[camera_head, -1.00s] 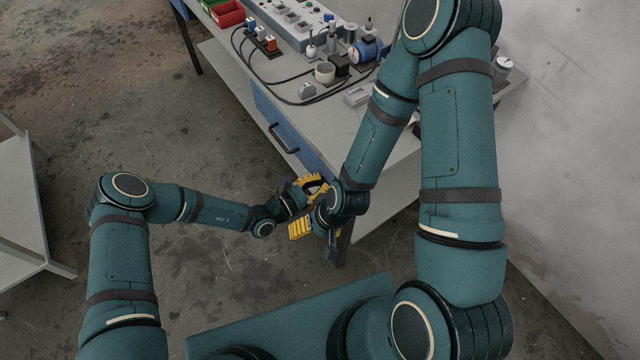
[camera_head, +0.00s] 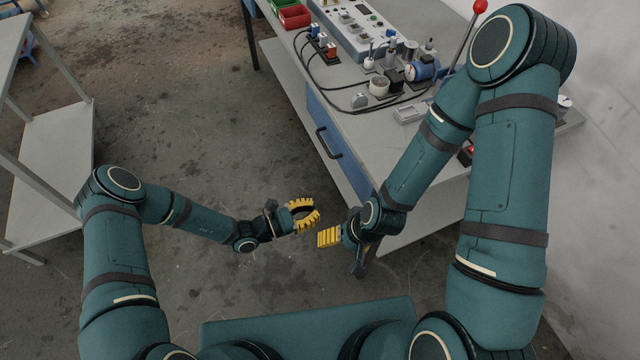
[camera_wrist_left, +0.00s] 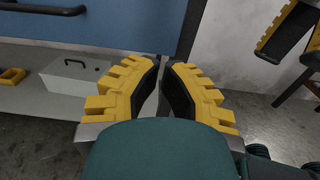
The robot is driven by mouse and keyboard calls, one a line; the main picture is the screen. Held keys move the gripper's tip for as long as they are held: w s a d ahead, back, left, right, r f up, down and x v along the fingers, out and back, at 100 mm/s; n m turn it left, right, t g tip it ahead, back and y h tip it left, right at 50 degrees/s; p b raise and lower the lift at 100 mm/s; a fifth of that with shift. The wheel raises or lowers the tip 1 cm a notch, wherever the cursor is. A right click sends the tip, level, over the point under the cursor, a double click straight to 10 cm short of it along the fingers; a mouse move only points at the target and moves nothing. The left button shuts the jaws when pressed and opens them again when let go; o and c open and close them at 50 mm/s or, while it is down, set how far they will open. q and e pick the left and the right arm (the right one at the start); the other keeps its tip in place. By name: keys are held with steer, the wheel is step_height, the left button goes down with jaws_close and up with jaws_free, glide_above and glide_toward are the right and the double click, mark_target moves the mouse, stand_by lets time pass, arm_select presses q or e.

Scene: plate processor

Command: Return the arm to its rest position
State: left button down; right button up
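My left gripper (camera_head: 303,214) is over the bare floor, left of the blue-sided workbench. Its yellow ribbed fingers curve toward each other. In the left wrist view the tips of the left gripper (camera_wrist_left: 162,62) meet or nearly meet, with nothing between them. My right gripper (camera_head: 343,254) hangs near the bench's front corner, just right of the left one. Its fingers stand apart and look empty; it also shows in part at the upper right of the left wrist view. Both arms are bent, with the forearms pointing inward.
The workbench (camera_head: 345,176) stands close to my right arm, with a drawer handle (camera_head: 328,143) on its front. A control panel (camera_head: 352,28), a red bin (camera_head: 295,17) and a blue motor-like device (camera_head: 423,68) are on it. A grey shelf table (camera_head: 45,150) stands left. Floor between is clear.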

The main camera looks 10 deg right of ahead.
arm_select(q)
steer(key=shift+s, duration=0.1)
steer(key=s+a+f+m+g+y, duration=0.1)
steer(key=s+a+m+g+y, duration=0.3)
steer(key=s+m+g+y, duration=0.7)
steer(key=a+r+m+t+y, duration=0.2)
steer(key=a+r+m+t, duration=0.3)
steer(key=a, duration=0.5)
steer(key=m+t, duration=0.2)
steer(key=m, duration=0.1)
steer(key=shift+s+m+t, duration=0.3)
steer(key=shift+s, duration=0.05)
